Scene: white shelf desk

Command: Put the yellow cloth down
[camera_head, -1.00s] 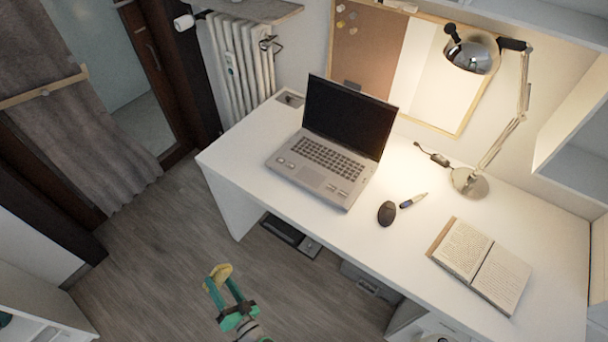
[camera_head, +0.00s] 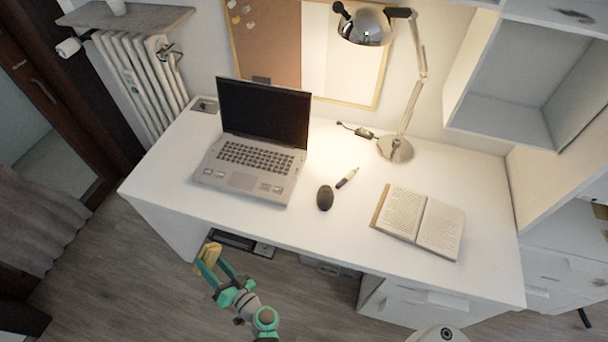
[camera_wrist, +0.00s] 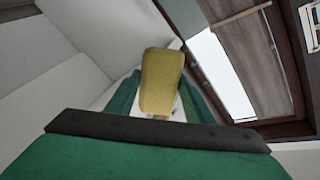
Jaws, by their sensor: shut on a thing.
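The yellow cloth (camera_head: 208,256) is a small folded piece held at the tips of my gripper (camera_head: 216,268). In the wrist view the yellow cloth (camera_wrist: 161,82) sits between the green fingers of my gripper (camera_wrist: 160,98), which are shut on it. In the head view the gripper is in front of the white desk (camera_head: 300,222), near its left front part, and apart from it. The floor shows around the gripper.
On the desk stand a laptop (camera_head: 250,160), a dark mouse (camera_head: 325,198), a pen (camera_head: 347,178), an open book (camera_head: 418,222) and a lamp (camera_head: 395,149). The desk's front left corner and front right are bare. A radiator (camera_head: 140,80) stands at the left.

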